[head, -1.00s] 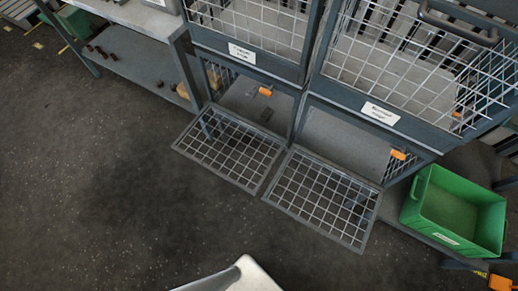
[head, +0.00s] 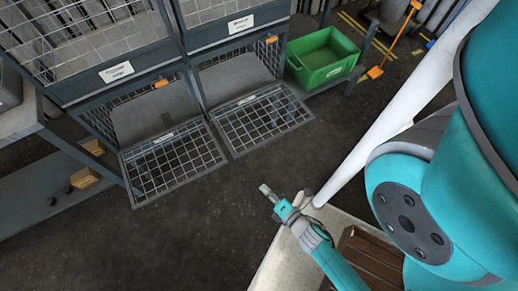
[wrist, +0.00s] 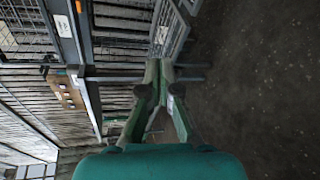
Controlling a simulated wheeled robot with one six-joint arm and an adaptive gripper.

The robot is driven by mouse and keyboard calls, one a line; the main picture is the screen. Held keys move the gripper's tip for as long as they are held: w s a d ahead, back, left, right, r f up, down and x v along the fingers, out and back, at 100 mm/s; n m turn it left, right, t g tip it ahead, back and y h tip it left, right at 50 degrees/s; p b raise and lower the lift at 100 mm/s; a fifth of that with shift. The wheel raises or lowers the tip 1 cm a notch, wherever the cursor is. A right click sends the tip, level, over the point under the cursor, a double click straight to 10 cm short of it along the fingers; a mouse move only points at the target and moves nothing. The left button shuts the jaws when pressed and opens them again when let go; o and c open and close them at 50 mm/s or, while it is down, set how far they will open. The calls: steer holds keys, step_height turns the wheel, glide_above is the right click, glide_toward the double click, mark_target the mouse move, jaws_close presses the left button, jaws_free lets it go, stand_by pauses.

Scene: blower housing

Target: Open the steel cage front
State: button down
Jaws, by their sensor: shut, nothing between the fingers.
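The steel cage (head: 90,84) stands at the upper left of the head view, with mesh panels in a dark frame. Its two lower fronts, the left mesh front (head: 172,164) and the right mesh front (head: 262,118), are folded down and lie out low over the floor. The lower compartments behind them are open. My gripper (head: 266,190) is in front of the cage, apart from both fronts. In the wrist view my gripper (wrist: 160,75) is shut and empty, its fingertips together. A mesh front (wrist: 171,34) shows beyond it at the top.
A green bin (head: 325,62) stands right of the cage. A grey shelf unit (head: 50,185) with small dark parts and wooden blocks is at the left. Orange tags (head: 161,84) hang on the cage. The dark floor (head: 130,245) in front is clear.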

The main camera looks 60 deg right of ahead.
mark_target(262, 145)
steer(key=w+d+f+n+g+h, duration=0.2)
steer(key=w+d+f+n, duration=0.2)
steer(key=d+f+n, duration=1.1)
steer(key=w+d+m, duration=0.2)
steer(key=w+d, duration=0.2)
steer(key=w, duration=0.4)
steer(key=shift+f, duration=0.15)
steer(key=shift+w+d+r, duration=0.1)
steer(key=shift+w+r, duration=0.05)
steer(key=shift+r, duration=1.2)
steer(key=shift+w+r, duration=0.1)
steer(key=shift+r, duration=1.2)
